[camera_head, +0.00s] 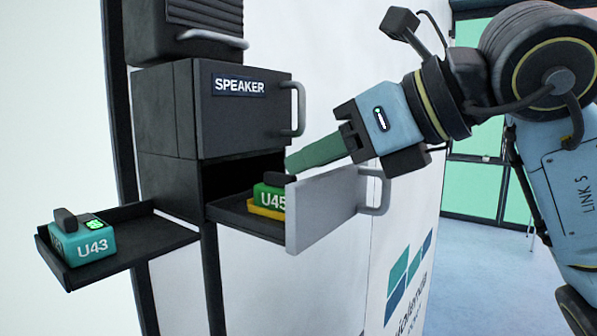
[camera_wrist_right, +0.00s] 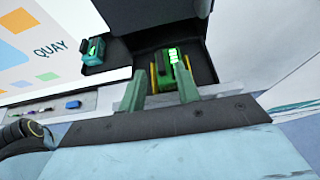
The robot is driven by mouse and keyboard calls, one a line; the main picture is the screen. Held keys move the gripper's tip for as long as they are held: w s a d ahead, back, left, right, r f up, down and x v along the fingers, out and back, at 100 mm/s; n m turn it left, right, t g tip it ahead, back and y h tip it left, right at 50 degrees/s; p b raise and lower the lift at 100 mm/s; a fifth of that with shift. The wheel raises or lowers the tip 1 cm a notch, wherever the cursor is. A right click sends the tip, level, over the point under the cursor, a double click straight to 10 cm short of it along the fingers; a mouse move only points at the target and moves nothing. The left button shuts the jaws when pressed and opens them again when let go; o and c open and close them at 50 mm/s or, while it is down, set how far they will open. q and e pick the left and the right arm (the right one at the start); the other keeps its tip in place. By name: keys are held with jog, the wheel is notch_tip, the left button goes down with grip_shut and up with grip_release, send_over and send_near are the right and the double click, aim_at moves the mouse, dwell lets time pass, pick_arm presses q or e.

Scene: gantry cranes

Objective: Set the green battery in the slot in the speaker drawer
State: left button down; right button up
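The green battery (camera_head: 268,194), marked U45 with a dark grip on top, sits low in the open drawer (camera_head: 320,208) beneath the box labelled SPEAKER. A yellow slot piece (camera_head: 266,212) shows around its base. In the right wrist view the battery (camera_wrist_right: 174,66) stands between yellow side pieces, its green lights lit. I cannot tell whether it is fully seated. My right gripper (camera_head: 292,163) is just above and beside the battery, with its green fingers (camera_wrist_right: 160,82) spread apart. They look clear of the battery. My left gripper is not in view.
A teal battery (camera_head: 85,240) marked U43 sits on a dark tray (camera_head: 150,238) at the left. The closed SPEAKER box (camera_head: 240,115) with its handle (camera_head: 297,105) is above the open drawer. The drawer's pale front and handle (camera_head: 375,190) stand below my right gripper.

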jog(key=b+v, duration=0.1)
jog(key=v, duration=0.7)
jog(key=shift+d, duration=0.1)
jog(key=shift+c, duration=0.2)
dwell(0.7)
